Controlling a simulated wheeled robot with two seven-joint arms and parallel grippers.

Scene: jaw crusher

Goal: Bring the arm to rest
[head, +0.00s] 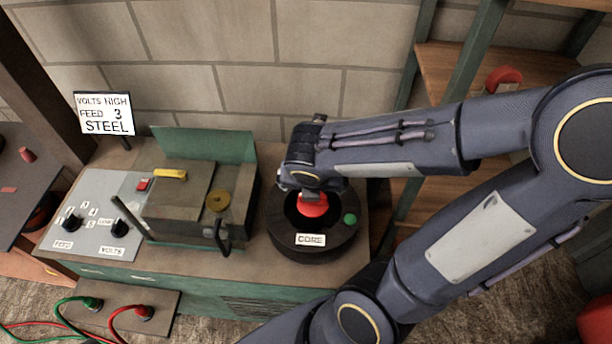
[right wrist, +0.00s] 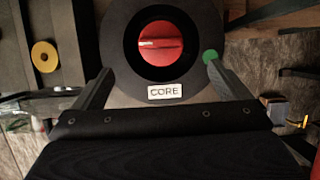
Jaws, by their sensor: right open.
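My right arm reaches in from the right in the head view, bent at the elbow, with its wrist above the round black unit labelled CORE (head: 285,238). My right gripper (head: 307,192) points down at the red knob (head: 313,207) in the middle of that unit; its fingers are mostly hidden by the wrist. In the right wrist view the gripper (right wrist: 158,72) is open, its two fingers apart with nothing between them but the view of the black unit (right wrist: 195,22) and the red knob (right wrist: 160,43). Contact cannot be told. My left gripper is not in view.
A grey panel with FEED and VOLTS knobs (head: 120,228) and a brown box with a handle (head: 180,200) stand left of the unit. A sign (head: 104,113) reads VOLTS HIGH, FEED 3, STEEL. Wooden shelves (head: 500,75) stand behind my arm. Green and red cables (head: 120,318) plug in below.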

